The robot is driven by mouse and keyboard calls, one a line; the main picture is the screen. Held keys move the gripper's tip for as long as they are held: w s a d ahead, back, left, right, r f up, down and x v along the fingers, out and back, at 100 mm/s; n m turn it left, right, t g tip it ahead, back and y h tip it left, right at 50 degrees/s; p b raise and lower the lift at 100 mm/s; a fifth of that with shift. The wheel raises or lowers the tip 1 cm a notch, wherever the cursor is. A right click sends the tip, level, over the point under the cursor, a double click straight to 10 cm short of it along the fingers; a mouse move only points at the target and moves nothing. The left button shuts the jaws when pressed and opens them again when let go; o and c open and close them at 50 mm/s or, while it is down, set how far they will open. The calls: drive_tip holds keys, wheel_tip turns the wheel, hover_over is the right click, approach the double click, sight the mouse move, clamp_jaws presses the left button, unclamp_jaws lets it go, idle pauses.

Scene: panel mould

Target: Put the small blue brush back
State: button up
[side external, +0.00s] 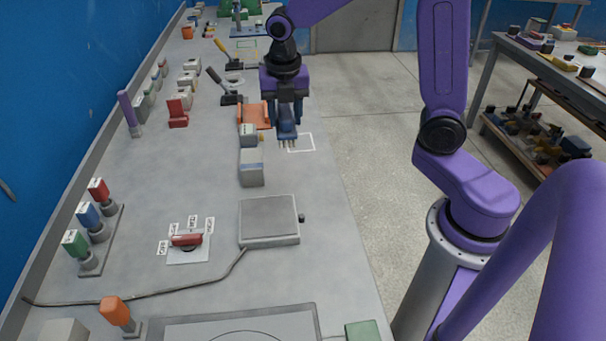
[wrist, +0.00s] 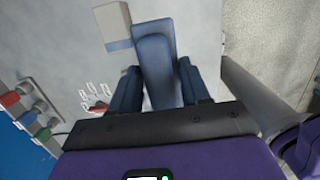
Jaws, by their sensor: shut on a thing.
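The small blue brush (side external: 287,131) is in my gripper (side external: 286,117), its pale bristles pointing down, above the bench. In the side view it appears at the left part of a white outlined square (side external: 302,143) on the bench top; I cannot tell its exact height. In the wrist view the brush (wrist: 155,48) runs up the middle between the two dark blue fingers of my gripper (wrist: 158,85), which are shut on it. The bristles are hidden there.
A grey block with a blue band (side external: 251,168) and a smaller one (side external: 248,135) stand just left of the brush. An orange holder (side external: 256,113) is behind them. A flat grey scale-like box (side external: 269,220) lies nearer. The bench edge is close on the right.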

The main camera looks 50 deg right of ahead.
drive_tip(key=s+d+f, duration=0.1)
drive_tip(key=s+d, duration=0.1)
drive_tip(key=s, duration=0.6)
drive_tip(key=s+d+f, duration=0.1)
drive_tip(key=s+d, duration=0.1)
drive_tip(key=s, duration=0.5)
drive_tip(key=w+f, duration=0.3)
drive_tip(key=w, duration=0.1)
drive_tip(key=w+f, duration=0.3)
drive_tip(key=w, duration=0.1)
drive_tip(key=w+d+f, duration=0.1)
drive_tip(key=w+f, duration=0.2)
drive_tip(key=w, duration=0.2)
drive_tip(key=shift+d+f, duration=0.1)
drive_tip(key=shift+f, duration=0.3)
drive_tip(key=shift+w+f, duration=0.2)
drive_tip(key=shift+f, duration=1.55)
drive_tip(key=o, duration=0.9)
drive_tip(key=shift+f, duration=0.15)
drive_tip(key=shift+o, duration=0.2)
